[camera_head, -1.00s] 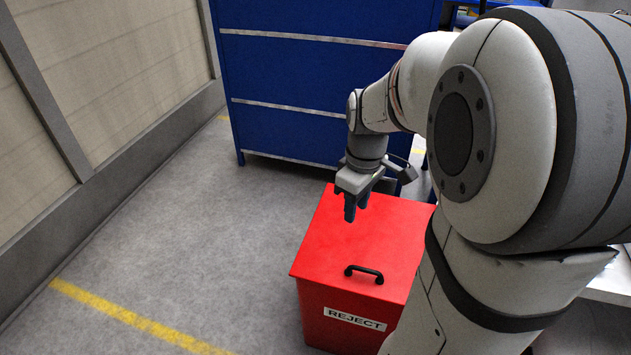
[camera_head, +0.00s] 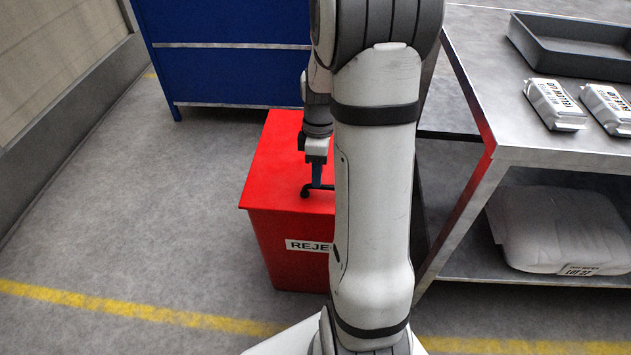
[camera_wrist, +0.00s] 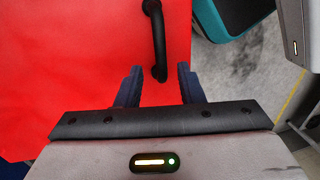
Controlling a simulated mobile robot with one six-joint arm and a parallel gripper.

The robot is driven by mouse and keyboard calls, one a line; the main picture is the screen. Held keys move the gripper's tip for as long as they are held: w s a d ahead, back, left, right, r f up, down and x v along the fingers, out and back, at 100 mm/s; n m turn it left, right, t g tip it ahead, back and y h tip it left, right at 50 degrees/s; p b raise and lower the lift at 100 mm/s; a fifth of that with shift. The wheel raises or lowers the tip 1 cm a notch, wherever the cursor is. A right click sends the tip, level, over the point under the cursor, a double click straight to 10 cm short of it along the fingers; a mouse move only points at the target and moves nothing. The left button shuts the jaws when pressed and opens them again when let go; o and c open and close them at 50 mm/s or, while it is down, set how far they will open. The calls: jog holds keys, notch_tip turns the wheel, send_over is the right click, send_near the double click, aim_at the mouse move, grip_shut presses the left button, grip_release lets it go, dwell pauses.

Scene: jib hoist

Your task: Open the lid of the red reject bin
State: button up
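The red reject bin (camera_head: 277,243) stands on the floor, its flat lid (camera_head: 271,165) closed, with a partly hidden REJECT label on its front. A black bar handle (camera_head: 307,191) is on the lid near the front edge, mostly hidden behind my arm. In the wrist view the handle (camera_wrist: 158,40) runs up and down the picture, and its near end lies between my fingertips. My gripper (camera_wrist: 158,72) is open, with its two dark fingers apart around that end. It also shows in the head view (camera_head: 316,184), pointing down at the handle. I cannot tell whether the fingers touch it.
A steel table (camera_head: 480,113) with a grey tray (camera_head: 570,45) and white packets (camera_head: 553,103) stands right of the bin. A white sack (camera_head: 555,228) lies on its lower shelf. A blue cabinet (camera_head: 225,75) stands behind. Floor to the left is clear.

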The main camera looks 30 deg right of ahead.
jog(key=shift+s+a+f, duration=0.1)
jog(key=shift+s+f, duration=0.05)
jog(key=shift+f, duration=0.85)
jog(key=shift+c, duration=0.2)
grip_shut()
